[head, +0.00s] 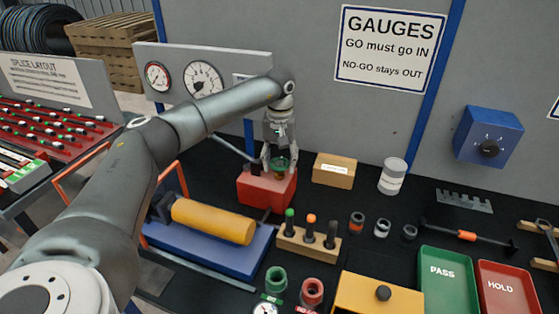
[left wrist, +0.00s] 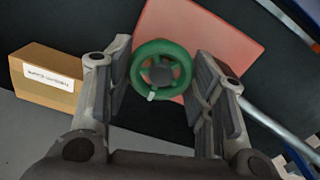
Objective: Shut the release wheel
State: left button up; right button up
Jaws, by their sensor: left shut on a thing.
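The green release wheel (head: 280,162) sits on top of a red block (head: 262,190) on the black bench. In the left wrist view the wheel (left wrist: 161,69) shows as a green spoked ring with a grey hub and a small pale mark on its near rim, above the red block (left wrist: 205,35). My left gripper (head: 280,168) points down from above, its fingers on either side of the wheel. It is shut on the wheel, and its fingers (left wrist: 163,85) partly frame the rim in the left wrist view. My right gripper is not in view.
A tan box (head: 334,171) and a white can (head: 393,176) stand right of the red block. A blue press with a yellow cylinder (head: 212,221) lies left in front. A gauge stand (head: 309,243) is close in front. A gauge panel (head: 225,70) stands behind.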

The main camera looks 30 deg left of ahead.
aim_at(280, 162)
pick_arm(q)
jog(key=shift+m, duration=0.4)
jog(key=o, duration=1)
jog(key=shift+o, duration=0.2)
notch_tip(280, 162, up, 12)
dwell(0.5)
